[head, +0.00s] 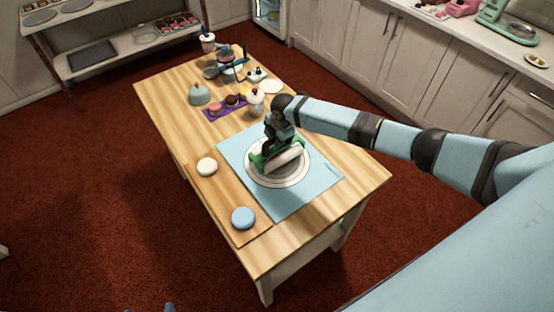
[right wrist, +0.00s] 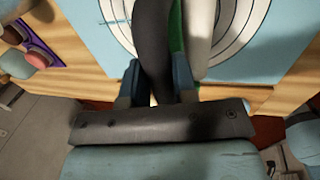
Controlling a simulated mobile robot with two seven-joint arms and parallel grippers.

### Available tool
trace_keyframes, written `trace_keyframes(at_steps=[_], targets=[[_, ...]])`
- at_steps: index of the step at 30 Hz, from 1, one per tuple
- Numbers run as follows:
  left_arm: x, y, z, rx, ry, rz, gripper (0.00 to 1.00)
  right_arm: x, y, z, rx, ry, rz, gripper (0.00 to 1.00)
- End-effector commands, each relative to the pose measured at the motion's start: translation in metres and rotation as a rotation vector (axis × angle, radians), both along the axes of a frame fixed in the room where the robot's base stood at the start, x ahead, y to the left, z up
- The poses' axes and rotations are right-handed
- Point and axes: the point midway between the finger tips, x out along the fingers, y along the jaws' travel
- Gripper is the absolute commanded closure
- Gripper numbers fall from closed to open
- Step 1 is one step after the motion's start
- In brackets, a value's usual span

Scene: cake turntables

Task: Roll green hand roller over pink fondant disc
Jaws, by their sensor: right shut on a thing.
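My right gripper (head: 273,140) is shut on the green hand roller (head: 263,160), whose white cylinder lies low over the white ringed turntable (head: 254,173). In the right wrist view, my fingers (right wrist: 158,82) are on either side of the dark handle (right wrist: 152,42), with the green frame (right wrist: 177,32) and white cylinder (right wrist: 200,35) beyond. I cannot make out a pink fondant disc on the turntable; the roller and gripper hide part of it. Small bluish tips at the bottom edge may be my left gripper (head: 165,308); its state is unclear.
A light blue mat (head: 318,182) lies under the turntable. A wooden board (head: 222,197) to the left holds a cream disc (head: 207,166) and a blue disc (head: 243,217). A purple tray (head: 211,114) with small cakes and a pale dome (head: 200,94) stand farther back.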

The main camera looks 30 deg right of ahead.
Motion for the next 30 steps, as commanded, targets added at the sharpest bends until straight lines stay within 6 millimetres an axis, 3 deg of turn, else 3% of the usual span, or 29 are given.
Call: trace_keyframes(at_steps=[1,5,30], targets=[[0.000,0.000,-0.003,0.000,0.000,0.000,0.06,-0.003,0.001,-0.008,-0.002,0.012,0.001,1.00],[0.000,0.000,-0.008,0.000,-0.001,0.000,0.06,0.005,0.002,-0.011,-0.002,0.011,0.000,1.00],[0.000,0.000,-0.002,0.001,0.002,0.000,0.06,0.006,0.003,-0.007,-0.002,0.012,0.001,1.00]])
